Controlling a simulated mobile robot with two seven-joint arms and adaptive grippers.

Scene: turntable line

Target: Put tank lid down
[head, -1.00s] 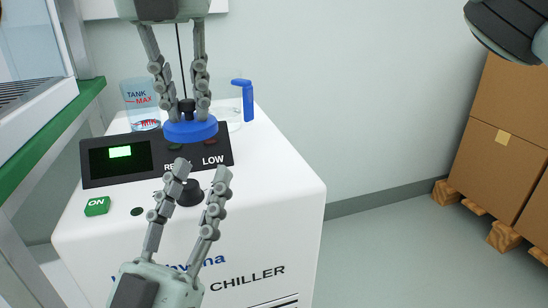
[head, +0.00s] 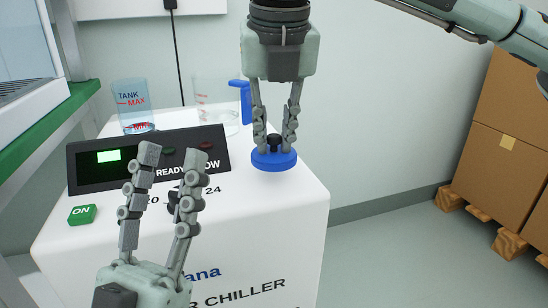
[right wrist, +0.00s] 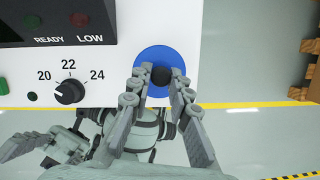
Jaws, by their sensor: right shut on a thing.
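The tank lid (head: 272,163) is a blue disc with a black knob. My right gripper (head: 274,141) is shut on the knob, and the lid is by the front right corner of the chiller top (head: 290,195). The clear tank (head: 133,100), marked TANK MAX and MIN, is at the back left of the chiller. My left gripper (head: 172,156) is open and empty in front of the control panel, partly hiding the dial.
A clear jug with a blue handle (head: 243,98) stands at the back of the chiller. Boxes on a pallet (head: 497,170) are at the right. A green-edged bench (head: 40,135) is at the left.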

